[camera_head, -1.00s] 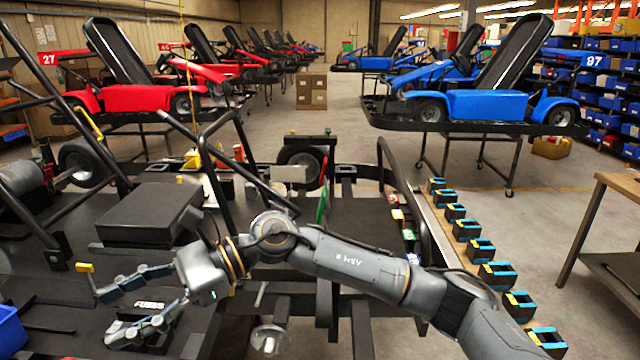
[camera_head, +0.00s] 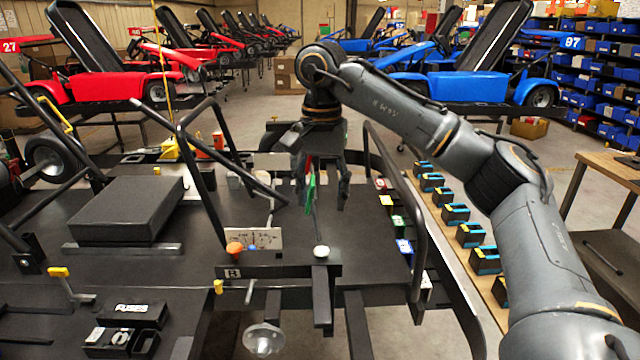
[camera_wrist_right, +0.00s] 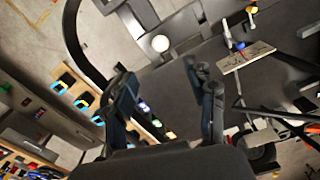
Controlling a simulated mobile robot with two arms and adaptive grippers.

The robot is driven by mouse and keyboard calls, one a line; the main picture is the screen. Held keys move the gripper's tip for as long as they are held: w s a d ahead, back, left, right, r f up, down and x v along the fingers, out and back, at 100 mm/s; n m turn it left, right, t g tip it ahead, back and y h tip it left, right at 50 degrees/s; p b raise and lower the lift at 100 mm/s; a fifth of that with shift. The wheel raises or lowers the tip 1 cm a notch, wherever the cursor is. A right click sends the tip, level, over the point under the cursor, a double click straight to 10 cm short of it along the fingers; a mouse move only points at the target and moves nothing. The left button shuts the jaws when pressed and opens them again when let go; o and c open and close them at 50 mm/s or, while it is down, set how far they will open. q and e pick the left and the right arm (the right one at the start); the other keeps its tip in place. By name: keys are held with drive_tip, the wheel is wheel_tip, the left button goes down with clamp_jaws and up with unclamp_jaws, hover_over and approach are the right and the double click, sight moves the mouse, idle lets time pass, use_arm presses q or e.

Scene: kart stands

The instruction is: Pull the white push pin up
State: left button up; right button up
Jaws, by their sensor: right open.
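The white push pin (camera_head: 321,252) has a round white head and stands on a dark bracket at the front of the kart frame. It also shows in the right wrist view (camera_wrist_right: 160,43), beyond the fingertips. My right gripper (camera_head: 322,205) hangs with its fingers down, behind and above the pin in the head view, apart from it. In the right wrist view my right gripper (camera_wrist_right: 155,72) is open, with nothing between its fingers. My left gripper is not in view.
An orange knob (camera_head: 234,248) stands left of the pin, beside a small white plate (camera_head: 253,238). A yellow knob (camera_head: 218,286) is lower left. A curved black tube (camera_head: 425,225) rises at the right. Several black-and-blue blocks (camera_head: 455,214) line a strip beyond it.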

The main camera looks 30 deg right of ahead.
sight(321, 249)
wheel_tip(321, 249, down, 11)
drive_tip(key=shift+f+p, duration=0.15)
drive_tip(key=shift+p, duration=0.55)
clamp_jaws()
drive_tip(key=shift+r+p, duration=0.35)
drive_tip(key=shift+r, duration=0.2)
drive_tip(key=shift+c, duration=0.2)
unclamp_jaws()
wheel_tip(321, 249, up, 12)
idle(0.3)
